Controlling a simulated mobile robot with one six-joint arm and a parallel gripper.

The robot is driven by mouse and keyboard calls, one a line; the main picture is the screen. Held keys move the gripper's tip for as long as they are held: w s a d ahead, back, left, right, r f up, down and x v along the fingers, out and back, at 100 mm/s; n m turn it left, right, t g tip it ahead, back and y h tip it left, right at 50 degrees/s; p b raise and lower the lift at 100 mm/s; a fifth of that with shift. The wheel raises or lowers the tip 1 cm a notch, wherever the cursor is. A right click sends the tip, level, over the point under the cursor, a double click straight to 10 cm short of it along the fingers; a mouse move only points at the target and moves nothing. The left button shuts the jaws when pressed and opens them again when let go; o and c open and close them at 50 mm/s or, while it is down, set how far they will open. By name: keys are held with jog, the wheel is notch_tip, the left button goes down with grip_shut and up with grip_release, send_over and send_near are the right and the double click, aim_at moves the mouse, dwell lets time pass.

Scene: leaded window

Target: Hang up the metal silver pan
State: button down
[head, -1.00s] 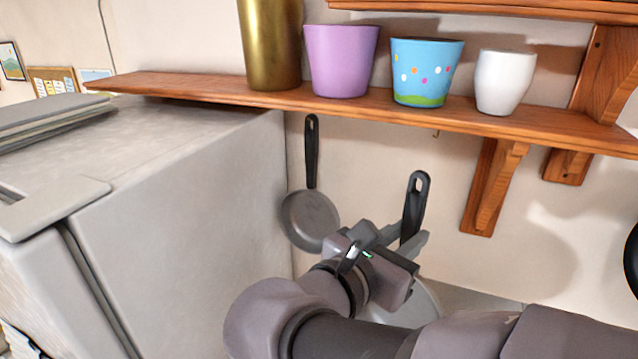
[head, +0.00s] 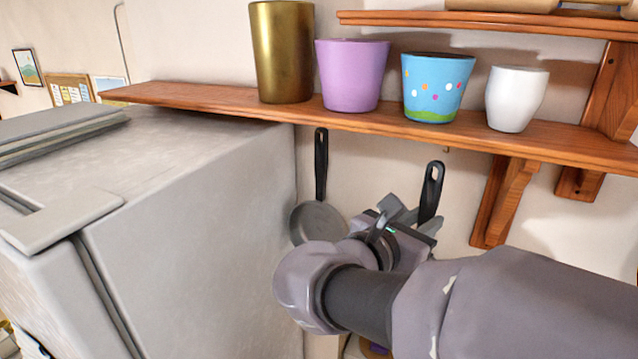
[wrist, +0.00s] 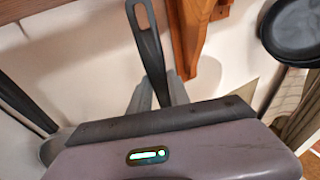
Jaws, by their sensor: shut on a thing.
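My gripper (head: 415,214) is shut on the black handle (head: 433,185) of a pan. The handle points up, with a hanging slot at its top end. The pan's body is hidden behind my arm in the head view. A small hook (head: 447,150) sits under the shelf, slightly above and right of the handle's top in the picture; the depth between them is unclear. In the wrist view, the handle (wrist: 148,42) rises from between my two fingers (wrist: 157,92).
A grey pan (head: 318,221) hangs left of my gripper, close to the fridge (head: 200,220). The wooden shelf (head: 220,103) above carries a gold vase (head: 281,50) and several pots. A wooden bracket (head: 503,200) stands right of the handle. A dark pan (wrist: 293,30) shows further right.

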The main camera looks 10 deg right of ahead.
jog(key=w+d+b, duration=0.1)
jog(key=w+d, duration=0.5)
jog(key=w, duration=0.1)
dwell(0.7)
dwell(0.5)
grip_release()
jog(key=shift+s, duration=0.1)
dwell(0.4)
jog(key=shift+a, duration=0.1)
jog(key=p+v, duration=0.2)
jog(key=v, duration=0.8)
dwell(0.4)
